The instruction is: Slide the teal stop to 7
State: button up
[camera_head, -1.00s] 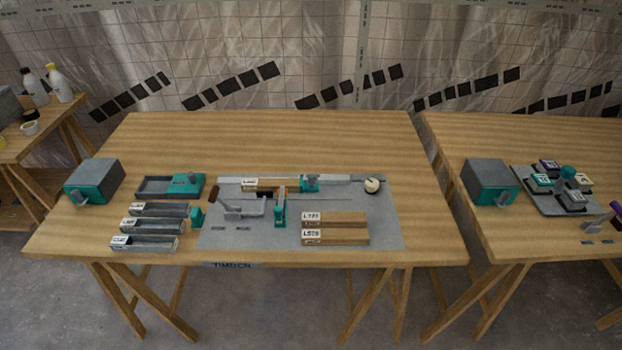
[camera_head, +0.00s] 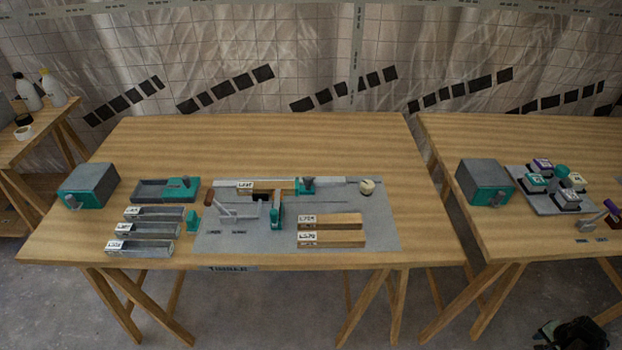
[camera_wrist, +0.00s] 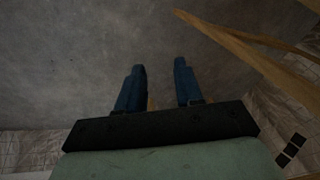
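The teal stop (camera_head: 306,187) sits on the pale rail (camera_head: 338,181) at the back of the grey plate (camera_head: 375,228), in the head view. A wooden piece with a white label (camera_head: 266,187) lies along the rail on the stop's left side. The scale numbers are too small to read, so I cannot tell the stop's setting. In the wrist view my gripper (camera_wrist: 160,72) has its two blue fingers apart with nothing between them. It points at the grey floor, away from the stop.
A teal clamp-like part (camera_head: 276,214) and a grey lever (camera_head: 238,211) stand in front of the rail. Two labelled wooden pieces (camera_head: 335,221) lie at the plate's right. A cream knob (camera_head: 367,186) is at the rail's right end.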

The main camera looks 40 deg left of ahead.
jog(key=w+d+r+m+t, duration=0.1)
jog(key=w+d+r+t, duration=0.3)
jog(key=w+r, duration=0.95)
jog(key=w+d+r+m+t, duration=0.1)
jog(key=w+d+r+t, duration=0.35)
jog(key=w+r, duration=0.9)
jog(key=w+a+r+n+g, duration=0.2)
jog(key=w+a+r+n, duration=0.1)
jog(key=a+r, duration=0.95)
jog(key=s+a+r+n+g+y, duration=0.15)
jog(key=s+a+n, duration=0.25)
jog(key=a, duration=1)
jog(key=s+a+n+g, duration=0.2)
jog(key=s+a+n, duration=0.15)
jog(key=a, duration=1.15)
jog(key=s+a+r+n+g+y, duration=0.1)
jog(key=s+a+n, duration=0.35)
jog(key=a, duration=0.95)
jog(key=n+g+h, duration=0.3)
jog(key=n+g, duration=0.2)
jog(key=n, duration=0.6)
send_near(308, 178)
notch_tip(308, 178, down, 10)
jog(key=shift+a+f, duration=0.15)
jog(key=shift+a, duration=0.05)
